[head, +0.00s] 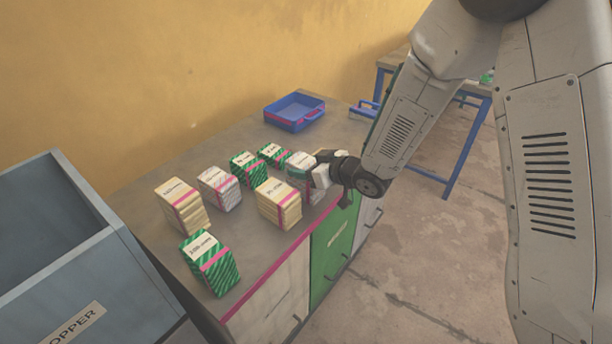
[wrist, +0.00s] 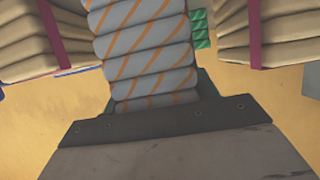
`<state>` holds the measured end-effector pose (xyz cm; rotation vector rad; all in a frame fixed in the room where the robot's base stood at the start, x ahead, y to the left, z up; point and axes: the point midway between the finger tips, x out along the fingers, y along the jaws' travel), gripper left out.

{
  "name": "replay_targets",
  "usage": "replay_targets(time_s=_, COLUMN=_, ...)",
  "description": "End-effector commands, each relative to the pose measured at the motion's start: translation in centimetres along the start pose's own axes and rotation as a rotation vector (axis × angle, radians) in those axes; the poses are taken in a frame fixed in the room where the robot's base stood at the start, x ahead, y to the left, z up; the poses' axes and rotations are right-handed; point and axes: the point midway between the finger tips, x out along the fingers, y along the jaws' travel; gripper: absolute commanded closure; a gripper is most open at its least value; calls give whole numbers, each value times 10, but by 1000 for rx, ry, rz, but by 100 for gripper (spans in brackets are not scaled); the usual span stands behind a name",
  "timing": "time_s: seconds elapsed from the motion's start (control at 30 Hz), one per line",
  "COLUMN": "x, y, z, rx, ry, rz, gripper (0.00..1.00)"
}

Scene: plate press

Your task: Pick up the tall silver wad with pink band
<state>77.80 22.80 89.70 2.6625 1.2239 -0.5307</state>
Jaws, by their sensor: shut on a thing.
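My gripper (head: 316,180) is at the right end of the group of wads, shut on a silver wad (head: 298,164). In the wrist view this silver wad (wrist: 148,50) is grey with thin orange slanting stripes and fills the space in front of my gripper's dark palm. Another silver-white wad, with a pink band (head: 219,188), stands farther left, apart from my gripper. I cannot tell whether the held wad is off the table.
Cream wads with pink bands stand close on both sides of the held wad (wrist: 35,40) (wrist: 268,35). Several green and cream wads stand on the grey table (head: 160,165). A blue tray (head: 296,112) is at the back; a grey hopper (head: 75,250) is at left.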

Motion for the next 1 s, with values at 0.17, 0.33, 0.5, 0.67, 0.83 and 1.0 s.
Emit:
replay_targets(time_s=0.17, x=-1, y=0, z=-4, rx=-1, ry=1, rz=0, gripper=68)
replay_targets(time_s=0.33, x=-8, y=0, z=-20, rx=-2, ry=4, rz=1, gripper=68)
replay_targets(time_s=0.5, x=-21, y=0, z=-52, rx=-4, ry=5, rz=2, gripper=68)
replay_targets(time_s=0.67, x=-32, y=0, z=-78, rx=-4, ry=5, rz=1, gripper=68)
replay_targets(time_s=0.83, x=-38, y=0, z=-91, rx=0, ry=3, rz=0, gripper=68)
replay_targets(time_s=1.0, x=-38, y=0, z=-93, rx=0, ry=1, rz=0, gripper=68)
